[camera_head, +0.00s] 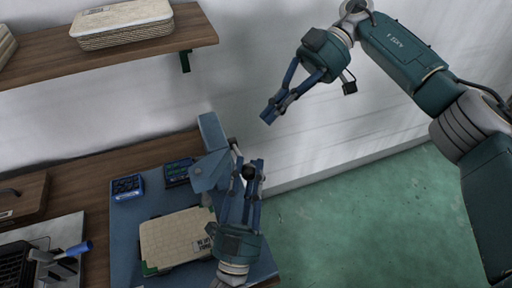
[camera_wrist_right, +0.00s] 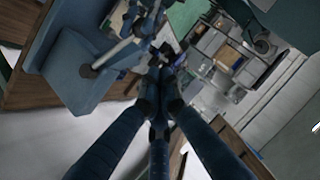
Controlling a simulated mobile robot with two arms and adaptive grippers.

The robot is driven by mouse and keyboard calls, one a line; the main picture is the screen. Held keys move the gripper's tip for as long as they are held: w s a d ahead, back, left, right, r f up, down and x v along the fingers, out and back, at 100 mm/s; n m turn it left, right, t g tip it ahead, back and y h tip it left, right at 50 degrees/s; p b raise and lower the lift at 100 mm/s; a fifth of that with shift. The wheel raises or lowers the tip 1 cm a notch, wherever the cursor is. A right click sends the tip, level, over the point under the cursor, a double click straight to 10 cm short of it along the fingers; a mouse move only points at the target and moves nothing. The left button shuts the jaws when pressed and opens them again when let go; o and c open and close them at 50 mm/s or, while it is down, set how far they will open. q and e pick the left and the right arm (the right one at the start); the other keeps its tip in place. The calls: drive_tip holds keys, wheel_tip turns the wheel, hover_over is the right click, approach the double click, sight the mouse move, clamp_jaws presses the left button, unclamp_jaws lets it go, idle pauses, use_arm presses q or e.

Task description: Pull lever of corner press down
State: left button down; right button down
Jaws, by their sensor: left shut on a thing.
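The corner press (camera_head: 211,150) is a blue-grey upright device at the back right corner of the workbench. Its lever ends in a dark round knob (camera_head: 249,172). My left gripper (camera_head: 252,170) reaches up from below and is shut on the lever knob, with its fingers on either side. The press also shows, large and blue, at the upper left of the right wrist view (camera_wrist_right: 82,70). My right gripper (camera_head: 269,117) is in the air by the wall, above and right of the press, with its fingertips together and empty. The fingers partly hide the lever.
A pale woven tray (camera_head: 172,238) with green corners lies on the blue mat (camera_head: 125,228) in front of the press. Two small blue bins (camera_head: 127,188) (camera_head: 177,171) stand behind it. A shelf (camera_head: 50,55) holds another tray. The green floor at right is clear.

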sight(251, 166)
use_arm(q)
drive_tip(key=shift+a, duration=0.1)
use_arm(e)
drive_tip(key=s+a+f, duration=0.3)
drive_tip(key=s+f, duration=0.1)
drive_tip(key=f, duration=0.2)
drive_tip(key=shift+s+a+f, duration=0.2)
drive_tip(key=shift+s, duration=0.15)
drive_tip(key=shift+s+d+f, duration=0.15)
drive_tip(key=shift+s+f, duration=0.25)
drive_tip(key=shift+f, duration=0.3)
use_arm(q)
drive_tip(key=shift+r, duration=0.1)
use_arm(e)
drive_tip(key=shift+s+f, duration=0.2)
drive_tip(key=shift+f, duration=0.05)
use_arm(q)
drive_tip(key=c, duration=1.4)
unclamp_jaws()
drive_tip(key=shift+a+r, duration=0.1)
drive_tip(key=shift+r, duration=0.05)
drive_tip(key=shift+a, duration=0.1)
use_arm(e)
drive_tip(key=shift+w, duration=0.1)
